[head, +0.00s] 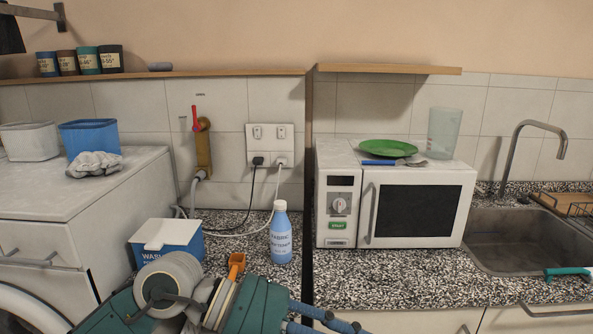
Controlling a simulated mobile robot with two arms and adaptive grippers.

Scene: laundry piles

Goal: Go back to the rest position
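Neither of my grippers can be made out in the head view. Teal and grey parts at the bottom centre look like my own arm, in front of the counter. They cover part of the counter's front and the lower part of a blue detergent box with a white lid (167,240). An orange scoop-like thing (236,265) shows just behind these parts. A blue fabric softener bottle (281,240) stands upright on the counter to their right.
A washing machine (50,230) at left carries a grey bin (30,142), a blue bin (90,137) and a crumpled grey cloth (95,165). A microwave (415,212) with a green plate (388,148) on top stands right of centre. A sink (520,240) is at far right.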

